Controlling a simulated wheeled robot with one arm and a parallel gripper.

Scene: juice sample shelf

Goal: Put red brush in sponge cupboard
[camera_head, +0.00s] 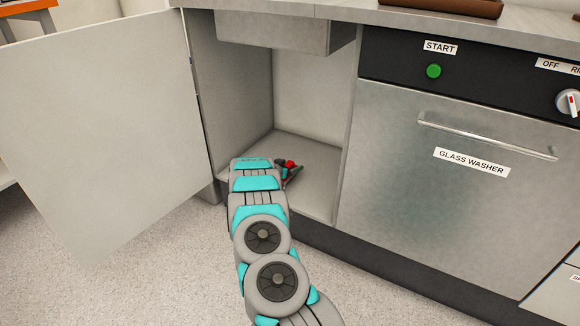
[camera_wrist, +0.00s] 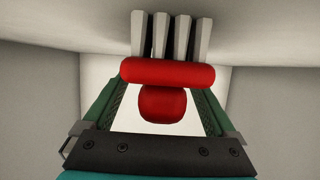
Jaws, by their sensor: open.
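The red brush (camera_wrist: 168,72) is in front of my gripper in the wrist view, with its grey bristles (camera_wrist: 172,36) away from me and its rounded red end between my fingers. My gripper (camera_wrist: 160,88) is open, one finger on each side of the brush; I cannot tell whether either touches it. In the head view, a small red part of the brush (camera_head: 290,164) shows by my gripper (camera_head: 288,174), low inside the open cupboard (camera_head: 318,160). My arm hides part of the cupboard floor, and whether the brush rests on it is unclear.
The cupboard door (camera_head: 100,130) stands wide open at the left. A drawer front (camera_head: 270,32) hangs above the opening. The glass washer (camera_head: 450,170) closes off the right side. Pale walls surround my gripper in the wrist view. The speckled floor in front is clear.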

